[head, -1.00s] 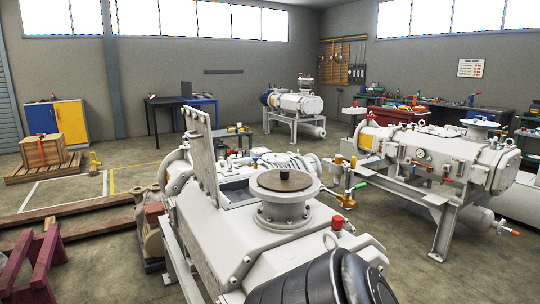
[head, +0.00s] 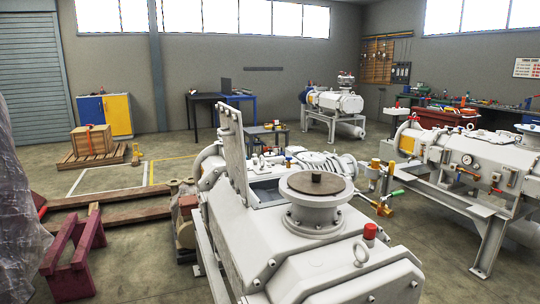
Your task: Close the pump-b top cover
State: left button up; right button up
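A large white vacuum pump (head: 300,245) fills the near foreground. Its flat top cover plate (head: 234,150) stands open, nearly upright, with holes along its edge. The rectangular opening (head: 268,192) beside the plate is uncovered. A round flanged port (head: 316,211) with a brown disc on top stands on the near side of the opening. No label is readable, so I cannot tell whether this is pump-b. Neither gripper is in view.
A second white pump (head: 465,160) stands on a frame at the right, and a smaller one (head: 332,104) at the back. Maroon trestles (head: 75,255), wooden beams (head: 120,215) and a grey wrapped object (head: 28,215) are at the left. Floor between is partly clear.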

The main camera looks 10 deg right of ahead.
aim_at(232, 133)
jog(key=k, duration=0.5)
jog(key=u, duration=1.05)
jog(key=i, duration=1.05)
jog(key=z, duration=2.35)
jog(key=i, duration=0.5)
jog(key=u, duration=0.15)
